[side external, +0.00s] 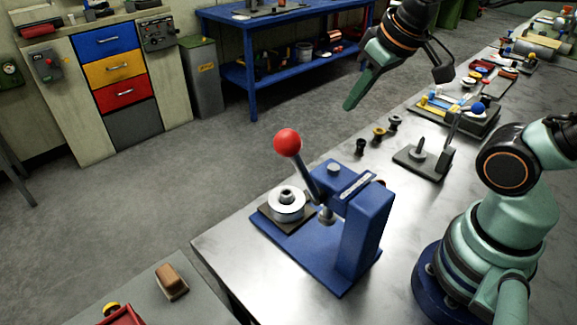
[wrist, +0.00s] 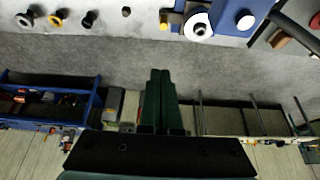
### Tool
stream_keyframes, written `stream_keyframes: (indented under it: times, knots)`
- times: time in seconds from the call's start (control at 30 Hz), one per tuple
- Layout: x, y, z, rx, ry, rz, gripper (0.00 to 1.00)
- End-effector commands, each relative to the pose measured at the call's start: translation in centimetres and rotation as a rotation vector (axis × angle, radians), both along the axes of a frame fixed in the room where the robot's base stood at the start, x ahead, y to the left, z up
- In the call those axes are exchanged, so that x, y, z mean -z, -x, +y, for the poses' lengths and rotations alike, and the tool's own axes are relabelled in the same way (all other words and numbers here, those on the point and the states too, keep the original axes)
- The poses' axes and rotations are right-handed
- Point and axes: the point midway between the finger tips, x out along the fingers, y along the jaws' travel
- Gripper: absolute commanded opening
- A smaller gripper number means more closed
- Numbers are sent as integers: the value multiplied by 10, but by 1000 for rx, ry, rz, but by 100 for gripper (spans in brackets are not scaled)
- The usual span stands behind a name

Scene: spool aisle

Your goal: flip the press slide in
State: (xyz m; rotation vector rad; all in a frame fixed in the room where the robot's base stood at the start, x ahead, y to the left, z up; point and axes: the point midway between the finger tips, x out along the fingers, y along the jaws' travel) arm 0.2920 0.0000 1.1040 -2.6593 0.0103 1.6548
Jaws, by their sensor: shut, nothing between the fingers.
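The blue press (side external: 362,235) stands on the near end of the metal bench, and its lever ends in a red ball (side external: 288,142) that leans up to the left. A pale spool (side external: 288,204) sits on a dark plate on the press base, left of the ram (side external: 327,215). My gripper (side external: 350,104) is high above and beyond the press, apart from it, pointing down and left. It is shut and empty; its green fingers lie together in the wrist view (wrist: 160,72). I cannot clearly make out the red ball in the wrist view.
Several small spools (side external: 379,135) stand on the bench behind the press. A dark plate with a post (side external: 419,155) and a tray with a blue knob (side external: 478,108) lie farther back. A brown block (side external: 171,281) rests on a separate surface at the front left.

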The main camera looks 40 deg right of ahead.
Motion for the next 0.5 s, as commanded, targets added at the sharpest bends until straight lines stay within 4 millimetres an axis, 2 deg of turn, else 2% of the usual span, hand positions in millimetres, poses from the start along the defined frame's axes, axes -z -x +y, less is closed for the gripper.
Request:
stream_keyframes:
  times: [0.27,0.5]
  knots:
    - [-2,-34,-3,45,-16,141,0]
    - [7,-69,-5,88,-27,269,0]
